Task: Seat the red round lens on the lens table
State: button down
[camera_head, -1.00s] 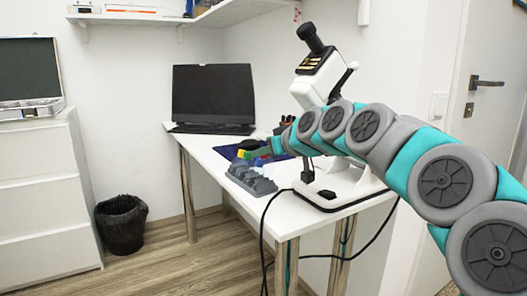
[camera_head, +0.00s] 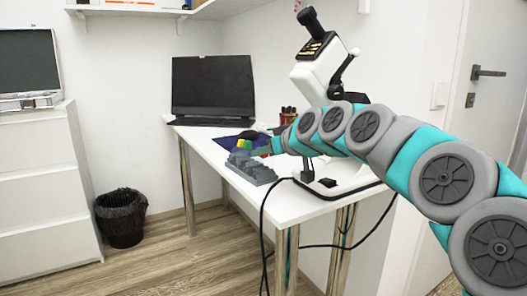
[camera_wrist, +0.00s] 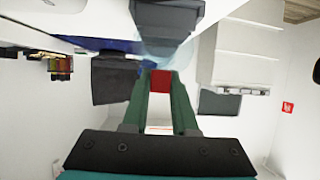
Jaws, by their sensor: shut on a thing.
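My gripper (camera_wrist: 160,83) is shut on a small red piece (camera_wrist: 160,80), seen between its two green fingers in the wrist view. A pale, see-through rounded shape (camera_wrist: 165,47) lies just beyond the red piece; I cannot tell for sure that it is the lens glass. In the head view my gripper (camera_head: 265,149) is over the white table, beside small green and yellow pieces (camera_head: 244,145) at a grey rack (camera_head: 252,172). A white instrument (camera_head: 318,72) with a black eyepiece stands behind my arm. Its lens table cannot be made out clearly.
An open laptop (camera_head: 212,88) stands at the back of the white table (camera_head: 205,143). Black cables hang off the front edge. A bin (camera_head: 121,218) stands on the floor.

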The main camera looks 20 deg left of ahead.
jog(key=c, duration=0.6)
grip_release()
